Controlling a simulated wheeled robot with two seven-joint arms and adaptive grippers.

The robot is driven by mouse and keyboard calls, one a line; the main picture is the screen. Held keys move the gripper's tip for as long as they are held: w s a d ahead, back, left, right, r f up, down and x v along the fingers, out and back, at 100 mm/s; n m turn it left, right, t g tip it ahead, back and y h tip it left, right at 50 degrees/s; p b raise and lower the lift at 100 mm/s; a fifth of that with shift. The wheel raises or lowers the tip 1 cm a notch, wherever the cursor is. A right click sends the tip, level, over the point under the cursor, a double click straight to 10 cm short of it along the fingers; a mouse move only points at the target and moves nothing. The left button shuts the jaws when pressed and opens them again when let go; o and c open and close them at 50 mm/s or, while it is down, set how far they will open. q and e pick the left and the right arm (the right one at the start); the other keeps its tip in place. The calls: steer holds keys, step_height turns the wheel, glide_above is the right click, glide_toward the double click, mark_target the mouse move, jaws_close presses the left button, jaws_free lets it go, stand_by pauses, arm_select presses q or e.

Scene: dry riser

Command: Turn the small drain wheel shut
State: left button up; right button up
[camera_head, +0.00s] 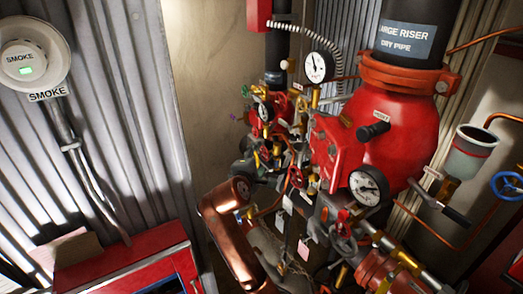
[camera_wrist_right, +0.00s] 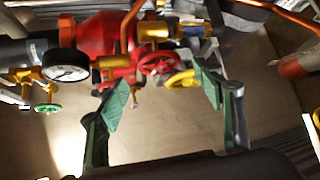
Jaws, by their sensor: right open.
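I cannot tell for sure which wheel is the drain wheel. A small red wheel (camera_head: 297,176) also shows among the valves in the head view. My right gripper (camera_wrist_right: 163,84) is open, its green-padded fingers spread on either side of the two wheels in the picture. I see no contact, and nothing is held. In the head view its fingers are hard to make out among the fittings. My left gripper is not in view.
A green wheel (camera_wrist_right: 47,108) and a gauge (camera_wrist_right: 68,65) lie left in the wrist view. The big red valve body (camera_head: 385,125), a gauge (camera_head: 368,186) and a blue wheel (camera_head: 507,186) crowd the head view's right. A red cabinet (camera_head: 125,262) stands lower left.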

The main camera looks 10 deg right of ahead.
mark_target(263, 154)
steer(key=p+x, duration=0.1)
steer(key=x, duration=0.3)
steer(key=shift+d, duration=0.25)
steer(key=shift+w+d+f+p, duration=0.2)
steer(key=shift+w+p, duration=0.15)
steer(key=shift+w, duration=0.3)
steer(key=shift+c, duration=1.1)
steer(key=c, duration=0.5)
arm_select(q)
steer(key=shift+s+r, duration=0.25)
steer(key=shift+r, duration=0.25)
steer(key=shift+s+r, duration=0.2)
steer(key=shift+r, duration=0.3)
arm_select(e)
steer(key=c, duration=0.4)
